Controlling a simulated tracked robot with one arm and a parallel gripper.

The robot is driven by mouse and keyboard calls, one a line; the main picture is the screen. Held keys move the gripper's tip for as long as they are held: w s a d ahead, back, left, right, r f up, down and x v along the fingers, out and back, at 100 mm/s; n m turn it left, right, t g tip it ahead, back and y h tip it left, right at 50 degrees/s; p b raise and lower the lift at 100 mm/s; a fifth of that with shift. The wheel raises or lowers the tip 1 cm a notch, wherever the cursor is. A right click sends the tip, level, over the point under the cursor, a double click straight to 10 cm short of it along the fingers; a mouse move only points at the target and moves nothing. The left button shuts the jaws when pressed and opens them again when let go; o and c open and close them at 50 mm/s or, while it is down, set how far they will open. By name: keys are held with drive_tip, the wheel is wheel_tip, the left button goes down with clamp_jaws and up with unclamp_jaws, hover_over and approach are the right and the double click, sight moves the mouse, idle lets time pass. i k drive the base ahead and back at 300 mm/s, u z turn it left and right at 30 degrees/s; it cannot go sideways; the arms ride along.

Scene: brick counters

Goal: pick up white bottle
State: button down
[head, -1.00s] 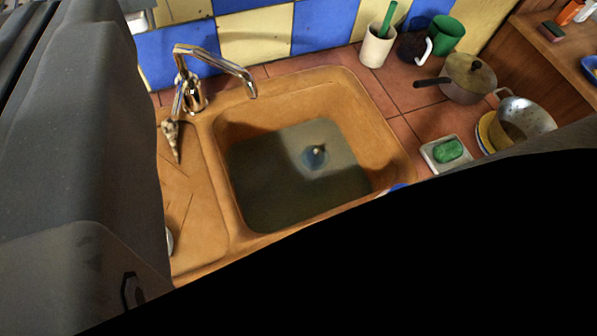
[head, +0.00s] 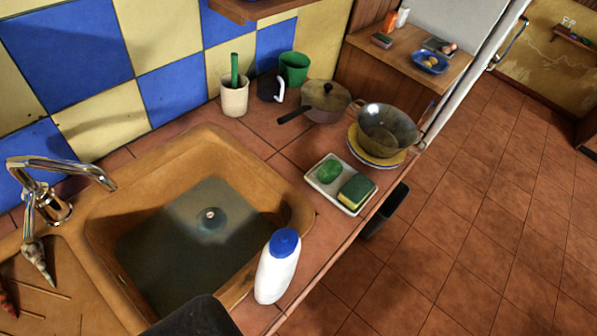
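The white bottle (head: 275,277) with a blue cap stands upright on the front rim of the sink, right of the basin, in the lower middle of the head view. Its base is close to the counter's front edge. Nothing covers it. A dark grey rounded part of mine (head: 195,318) shows at the bottom edge, left of the bottle and apart from it in the picture.
The sink (head: 215,150) holds murky water, with a metal tap (head: 60,185) at left. A soap-and-sponge tray (head: 325,188) and a colander (head: 388,130) on plates stand right of the bottle. Tiled floor (head: 460,240) lies open at right.

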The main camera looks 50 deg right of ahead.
sight(279, 259)
drive_tip(key=z, duration=0.8)
drive_tip(key=k, duration=0.85)
drive_tip(key=u, duration=0.1)
